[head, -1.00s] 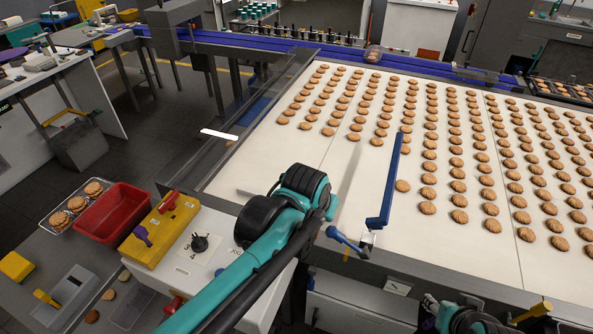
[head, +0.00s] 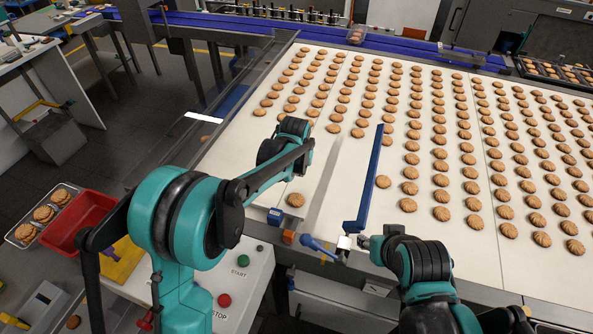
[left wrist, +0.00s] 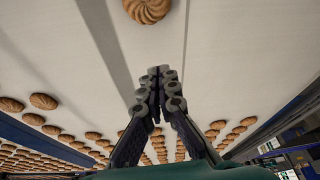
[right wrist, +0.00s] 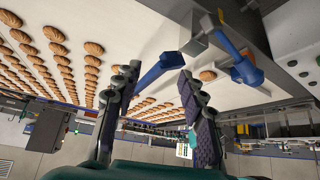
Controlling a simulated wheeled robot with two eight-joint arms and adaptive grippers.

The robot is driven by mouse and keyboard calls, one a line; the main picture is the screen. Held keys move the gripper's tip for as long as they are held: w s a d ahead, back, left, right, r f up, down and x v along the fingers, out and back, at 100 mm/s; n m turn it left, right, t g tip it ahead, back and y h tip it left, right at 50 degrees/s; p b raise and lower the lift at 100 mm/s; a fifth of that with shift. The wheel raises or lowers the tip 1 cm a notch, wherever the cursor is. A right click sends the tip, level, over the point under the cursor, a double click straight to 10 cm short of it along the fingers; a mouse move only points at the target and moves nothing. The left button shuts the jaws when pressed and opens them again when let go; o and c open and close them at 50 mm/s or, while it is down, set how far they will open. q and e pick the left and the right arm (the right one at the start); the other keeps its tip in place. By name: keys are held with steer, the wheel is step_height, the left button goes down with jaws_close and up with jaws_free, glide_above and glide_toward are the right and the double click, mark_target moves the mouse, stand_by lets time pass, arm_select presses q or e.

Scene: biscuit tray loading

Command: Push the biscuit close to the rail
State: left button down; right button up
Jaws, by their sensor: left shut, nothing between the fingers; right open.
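A round ridged biscuit (head: 295,200) lies alone near the front edge of the pale belt, left of the blue rail (head: 366,185). A biscuit also shows at the top of the left wrist view (left wrist: 147,9), apart from my fingertips. My left gripper (left wrist: 160,76) is shut and empty, low over the belt; the arm mostly hides its fingers in the head view. My right gripper (head: 368,242) is open near the rail's front end. In the right wrist view, the blue rail (right wrist: 158,72) shows between its fingers (right wrist: 157,76); contact is unclear.
Rows of biscuits (head: 440,180) cover the belt to the right of and beyond the rail. A blue handle (head: 318,246) and metal block sit at the front edge. A button box (head: 245,285) and red bin (head: 80,218) stand left.

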mark_target(297, 195)
arm_select(q)
steer(key=b+x, duration=0.1)
steer(key=x, duration=0.5)
steer(key=shift+f, duration=0.1)
steer(key=s, duration=0.2)
steer(key=s+b, duration=0.1)
steer(key=shift+s+a, duration=0.2)
steer(key=shift+a, duration=0.1)
steer(key=shift+s, duration=0.3)
steer(key=shift+s+a, duration=0.1)
steer(key=s, duration=0.2)
steer(key=shift+s+a, duration=0.25)
steer(key=shift+s, duration=0.3)
steer(key=shift+w, duration=0.25)
